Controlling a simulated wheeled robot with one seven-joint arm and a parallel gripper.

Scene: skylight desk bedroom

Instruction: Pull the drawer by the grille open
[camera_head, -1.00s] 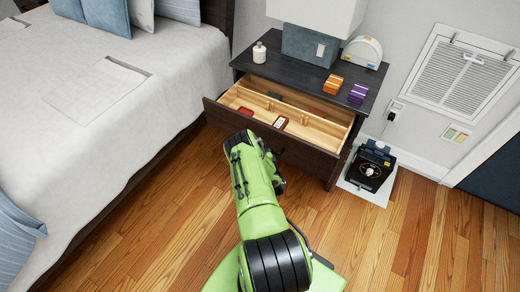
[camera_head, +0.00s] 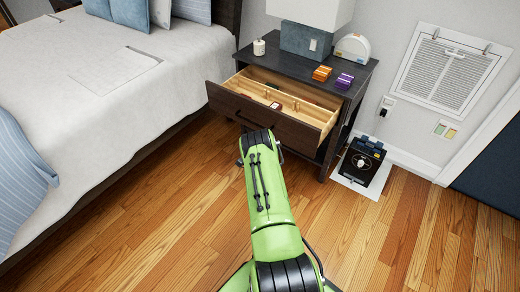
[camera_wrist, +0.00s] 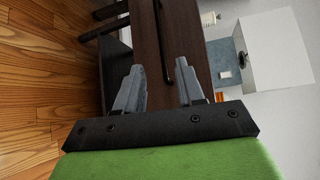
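The drawer (camera_head: 262,118) of the dark nightstand (camera_head: 305,68) left of the wall grille (camera_head: 445,72) stands pulled out, its pale wood inside showing. A red-and-white item (camera_head: 275,105) lies in it. In the wrist view, the brown drawer front (camera_wrist: 203,62) fills the middle, with a dark bar-like handle (camera_wrist: 184,74) close to the right finger. My gripper (camera_wrist: 161,68) is open, its two fingers apart before the front. Whether the fingers touch the handle I cannot tell. In the head view my arm hides the gripper.
A bed (camera_head: 90,85) stands to the left. A black device (camera_head: 360,162) on a white sheet sits on the floor right of the nightstand. A lamp, a white jar (camera_head: 259,47), and orange (camera_head: 322,73) and purple (camera_head: 344,81) stacks stand on top. Wooden floor in front is clear.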

